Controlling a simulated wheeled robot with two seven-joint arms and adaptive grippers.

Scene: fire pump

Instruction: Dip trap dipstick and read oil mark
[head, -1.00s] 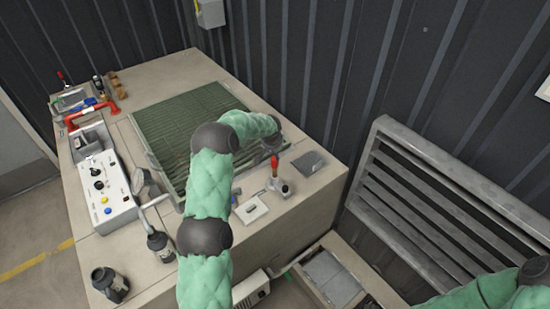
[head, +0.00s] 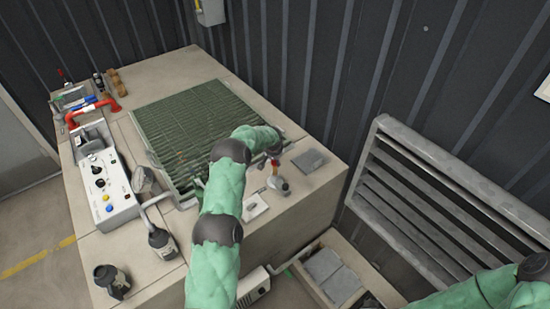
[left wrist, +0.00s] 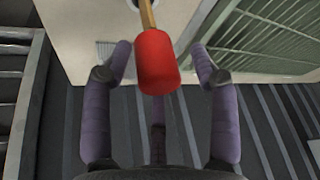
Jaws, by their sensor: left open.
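The dipstick has a red handle (left wrist: 157,62) on a thin tan rod (left wrist: 147,14). In the head view its red top (head: 275,163) shows over a small grey fitting (head: 279,185) near the front right of the bench top. My left gripper (left wrist: 161,58) is open, with one finger on each side of the red handle and gaps visible on both sides. In the head view my left wrist partly covers the handle. The rod's lower end and any oil mark are hidden. My right arm shows at the lower right; its gripper is out of frame.
The beige bench (head: 172,70) carries a green ribbed grate (head: 192,118), a white control box (head: 105,183) and a dark plate (head: 308,160). A white card (head: 255,207) lies left of the fitting. A slatted metal panel (head: 440,185) stands to the right.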

